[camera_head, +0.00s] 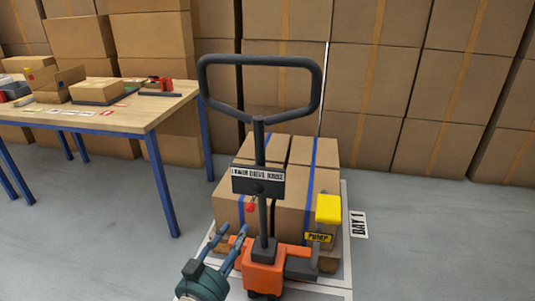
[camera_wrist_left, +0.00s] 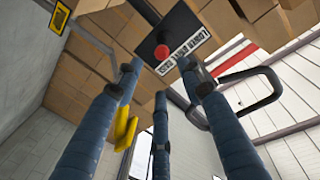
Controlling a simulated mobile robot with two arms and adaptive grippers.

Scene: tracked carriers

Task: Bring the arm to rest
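My left gripper (camera_head: 234,232) comes in at the bottom of the head view, in front of the orange pallet jack (camera_head: 264,270). Its blue fingers (camera_wrist_left: 152,100) stand apart in the left wrist view, with nothing between them. The fingertips point up towards a small red knob (camera_head: 251,207) below the jack's label plate (camera_head: 258,182). The knob also shows in the wrist view (camera_wrist_left: 161,51), beyond the fingertips; they look apart from it. My right gripper is in neither view.
The jack's dark loop handle (camera_head: 203,86) rises above the plate. Behind it, strapped cartons (camera_head: 270,205) sit on a pallet, with a yellow pump lever (camera_head: 328,208) at right. A table (camera_head: 120,118) with boxes stands left. Grey floor (camera_head: 440,240) is clear at right.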

